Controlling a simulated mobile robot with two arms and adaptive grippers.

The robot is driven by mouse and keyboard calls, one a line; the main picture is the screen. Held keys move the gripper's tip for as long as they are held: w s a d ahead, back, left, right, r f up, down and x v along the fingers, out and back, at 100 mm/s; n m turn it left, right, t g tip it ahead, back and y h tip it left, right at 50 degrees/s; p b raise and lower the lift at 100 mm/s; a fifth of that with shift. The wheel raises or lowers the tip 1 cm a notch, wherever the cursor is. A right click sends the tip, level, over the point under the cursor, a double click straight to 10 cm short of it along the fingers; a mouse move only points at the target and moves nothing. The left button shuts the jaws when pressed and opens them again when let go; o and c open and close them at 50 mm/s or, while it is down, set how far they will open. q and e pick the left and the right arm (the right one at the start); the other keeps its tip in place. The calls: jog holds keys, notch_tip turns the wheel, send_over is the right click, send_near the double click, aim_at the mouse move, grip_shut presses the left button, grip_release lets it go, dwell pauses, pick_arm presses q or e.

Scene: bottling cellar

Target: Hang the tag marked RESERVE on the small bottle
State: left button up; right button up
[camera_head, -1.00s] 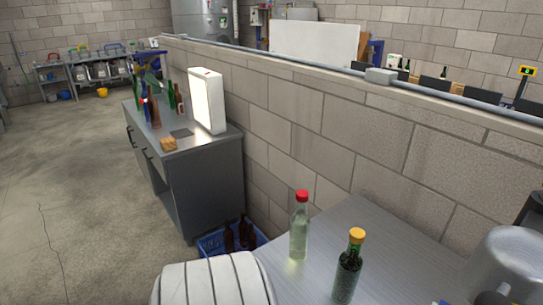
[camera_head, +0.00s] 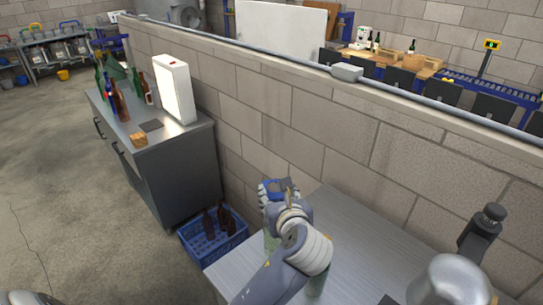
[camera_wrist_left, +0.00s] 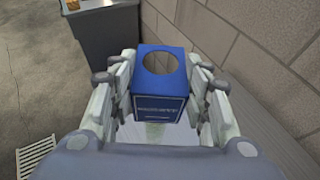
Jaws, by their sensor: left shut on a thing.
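My left gripper (camera_head: 280,188) is shut on a blue tag (camera_wrist_left: 160,84) above the metal table (camera_head: 352,225). The tag has a round hole near its far end and a pale line of print too blurred to read. In the left wrist view it lies between the two fingers. In the head view only a bit of blue shows at the gripper. My left arm hides most of two bottles on the table. A pale green part of one bottle (camera_head: 270,242) shows left of the arm, and a green part of the other (camera_head: 316,286) shows below it. My right gripper is out of view.
A block wall (camera_head: 330,130) runs along the table's back. A silver rounded vessel (camera_head: 450,282) and a dark upright device (camera_head: 482,236) stand at the right. A blue crate (camera_head: 208,250) with brown bottles sits on the floor. A grey cabinet (camera_head: 180,175) carries bottles and a light box (camera_head: 174,90).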

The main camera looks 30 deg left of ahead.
aim_at(275, 195)
pick_arm(q)
jog(key=shift+y, duration=0.3)
jog(key=w+a+f, duration=0.1)
jog(key=w+f+p, duration=0.1)
jog(key=f, duration=0.1)
jog(key=shift+w+a+p, duration=0.3)
jog(key=shift+w+a, duration=0.1)
notch_tip(275, 195, down, 2)
jog(key=shift+f, duration=0.2)
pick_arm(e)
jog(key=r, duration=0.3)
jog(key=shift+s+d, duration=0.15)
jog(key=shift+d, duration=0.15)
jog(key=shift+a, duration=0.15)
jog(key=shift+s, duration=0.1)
pick_arm(q)
jog(key=shift+f, duration=0.3)
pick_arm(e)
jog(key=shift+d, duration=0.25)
pick_arm(q)
jog(key=shift+f, duration=0.1)
